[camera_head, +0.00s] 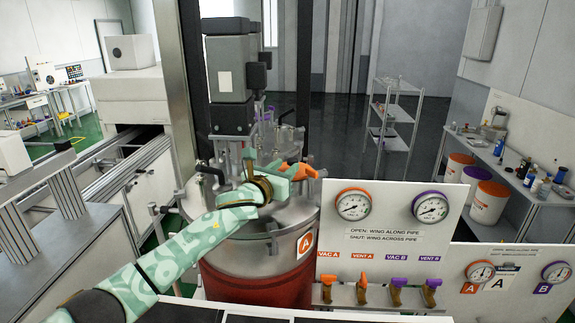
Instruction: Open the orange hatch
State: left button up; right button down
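A steel vessel (238,250) with a red lower jacket and an orange "A" label stands in the middle. An orange part (274,166), which looks like the hatch handle, shows on its lid, with more orange just to the right of my fingers. My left gripper (290,172) is over the lid at this orange part, its arm coming from the lower left. The gripper covers much of the orange part, and I cannot tell whether the fingers are closed on it or only beside it. The hatch edge is hidden. My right gripper is not in view.
A grey motor (232,68) rises above the lid behind my gripper. A white gauge panel (390,235) stands close on the right, with orange and purple valve wings (363,282) below its gauges. A conveyor frame (130,165) is at the left.

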pick_arm(q)
jog(key=shift+w+d+r, duration=0.15)
jog(key=shift+d, duration=0.45)
jog(key=shift+w+d, duration=0.2)
jog(key=shift+w+a+f, duration=0.1)
jog(key=shift+w+f, duration=0.1)
jog(key=shift+w, duration=0.25)
jog(key=shift+w+a+f, duration=0.1)
jog(key=shift+w+f, duration=0.05)
jog(key=shift+w, duration=0.4)
jog(key=shift+d, duration=0.1)
jog(key=shift+s+d+r, duration=0.1)
jog(key=shift+s, duration=0.25)
jog(key=shift+c, duration=0.8)
grip_shut()
jog(key=shift+r, duration=0.1)
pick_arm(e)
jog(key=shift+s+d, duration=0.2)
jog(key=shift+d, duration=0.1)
